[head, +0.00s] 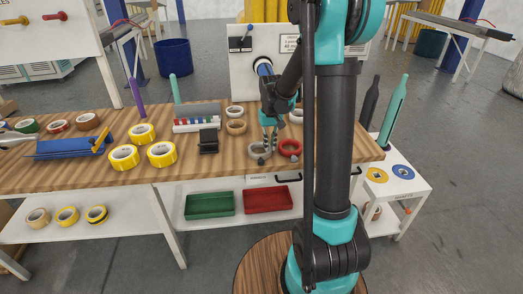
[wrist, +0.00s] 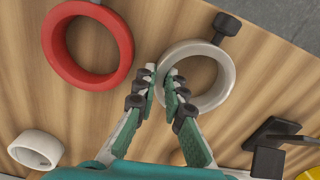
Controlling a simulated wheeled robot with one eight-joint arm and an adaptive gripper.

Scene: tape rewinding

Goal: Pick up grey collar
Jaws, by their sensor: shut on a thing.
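The grey collar (wrist: 209,99) is a thick pale-grey ring lying on the wooden table; in the head view it sits near the front edge (head: 259,154). My gripper (wrist: 160,84) is shut on the ring's wall, one finger outside the ring and the other over its inner side. In the head view my gripper (head: 269,142) reaches down at the collar's right side. The exact finger contact is partly hidden by the finger pads.
A red ring (wrist: 63,63) lies close beside the collar, also seen in the head view (head: 290,146). A white ring (wrist: 36,150) and a black stand (head: 208,141) are nearby. Yellow tape rolls (head: 161,154) lie left. Green (head: 210,205) and red (head: 268,200) bins stand on the lower shelf.

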